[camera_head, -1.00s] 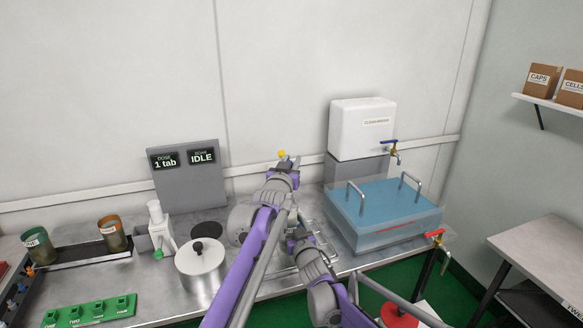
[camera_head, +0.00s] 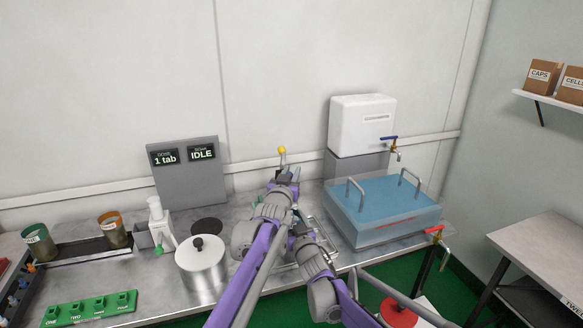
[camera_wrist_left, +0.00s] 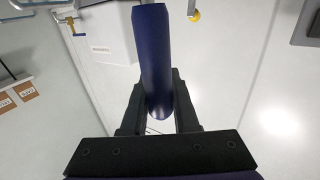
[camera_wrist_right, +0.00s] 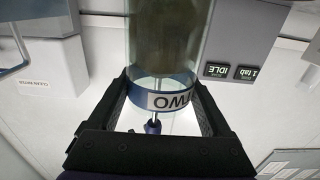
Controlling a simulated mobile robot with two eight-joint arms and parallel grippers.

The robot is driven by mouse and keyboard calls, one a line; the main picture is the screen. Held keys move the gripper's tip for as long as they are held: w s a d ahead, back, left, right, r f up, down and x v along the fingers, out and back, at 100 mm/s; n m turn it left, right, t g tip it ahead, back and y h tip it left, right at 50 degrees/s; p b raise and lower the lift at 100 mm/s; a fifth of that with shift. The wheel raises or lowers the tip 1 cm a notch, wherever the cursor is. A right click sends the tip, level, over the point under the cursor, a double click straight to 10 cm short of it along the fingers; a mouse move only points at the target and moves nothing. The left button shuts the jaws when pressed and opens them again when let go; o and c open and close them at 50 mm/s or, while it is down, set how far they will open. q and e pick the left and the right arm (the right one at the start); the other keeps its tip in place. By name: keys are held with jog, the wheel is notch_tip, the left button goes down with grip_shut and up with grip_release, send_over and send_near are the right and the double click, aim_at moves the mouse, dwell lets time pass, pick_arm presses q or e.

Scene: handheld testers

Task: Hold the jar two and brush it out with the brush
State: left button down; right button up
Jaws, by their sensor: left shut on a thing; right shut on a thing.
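My left gripper (camera_head: 285,177) is shut on the dark blue handle of the brush (camera_wrist_left: 155,65), above the middle of the counter. My right gripper (camera_wrist_right: 155,115) is shut on jar two (camera_wrist_right: 172,97), a clear jar with a blue band and an upside-down TWO label; its inside looks dark green. In the right wrist view a thin metal rod from a dark blue tip runs up at the jar's labelled end. I cannot tell whether its bristles are inside the jar. In the head view my arms hide the jar, and the right gripper's fingertips are mostly hidden.
A yellow ball on a rod (camera_head: 282,150) stands behind my left gripper. A blue-filled basin (camera_head: 385,208) and white water tank (camera_head: 362,128) are at right.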

pick_arm(q)
jog(key=shift+s, duration=0.65)
dwell(0.9)
jog(key=shift+r, duration=2.45)
jog(key=shift+f, duration=2.5)
jog(key=shift+r, duration=2.5)
